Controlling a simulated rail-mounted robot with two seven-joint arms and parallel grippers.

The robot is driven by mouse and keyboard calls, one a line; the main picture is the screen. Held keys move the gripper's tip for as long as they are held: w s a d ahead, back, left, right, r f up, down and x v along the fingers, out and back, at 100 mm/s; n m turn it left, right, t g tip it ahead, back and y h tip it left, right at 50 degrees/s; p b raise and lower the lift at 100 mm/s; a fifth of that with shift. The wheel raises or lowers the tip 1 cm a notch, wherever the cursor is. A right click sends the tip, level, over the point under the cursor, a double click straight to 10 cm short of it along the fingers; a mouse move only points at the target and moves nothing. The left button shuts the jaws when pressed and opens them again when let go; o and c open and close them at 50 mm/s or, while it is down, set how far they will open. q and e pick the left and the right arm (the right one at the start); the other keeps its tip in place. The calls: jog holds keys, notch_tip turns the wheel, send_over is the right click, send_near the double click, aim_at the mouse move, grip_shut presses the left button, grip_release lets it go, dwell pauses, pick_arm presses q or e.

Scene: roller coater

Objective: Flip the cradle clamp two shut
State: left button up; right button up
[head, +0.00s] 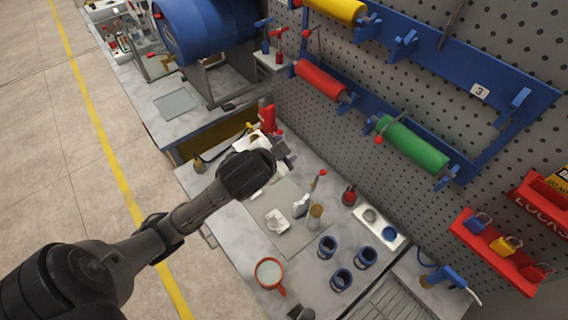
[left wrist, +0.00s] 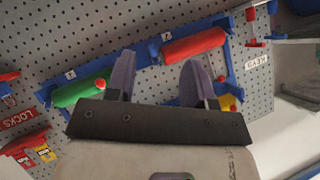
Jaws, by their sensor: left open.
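The blue cradle rack (head: 533,89) hangs on the pegboard. It holds a yellow roller (head: 338,10), a red roller (head: 321,79) and a green roller (head: 415,147). Small red-knobbed levers stand at roller ends, one at the left end of the green roller (head: 379,139) and one near the red roller (head: 306,34). I cannot tell which is clamp two or its exact angle. In the left wrist view, my left gripper (left wrist: 158,78) is open and empty, with its fingers apart in front of the rack; the red roller (left wrist: 194,46) and green roller (left wrist: 80,91) show beyond. My right gripper is out of view.
A bench below carries blue-rimmed cups (head: 341,279), a red-rimmed mug (head: 269,272), a white tray (head: 401,242) and several small items. A large blue drum (head: 206,25) stands at the back left. A red lock board (head: 493,249) hangs at the right.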

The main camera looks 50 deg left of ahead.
pick_arm(q)
jog(key=shift+s+d+f+g+h+p, duration=0.2)
jog(key=shift+s+d+f, duration=0.2)
jog(key=shift+f, duration=0.15)
jog(key=shift+s+d+f+g+h+p, duration=0.1)
jog(key=shift+s+d+f+g+p, duration=0.1)
jog(key=shift+s+d+f, duration=0.3)
jog(key=shift+w+a+f, duration=0.1)
jog(key=shift+w, duration=0.05)
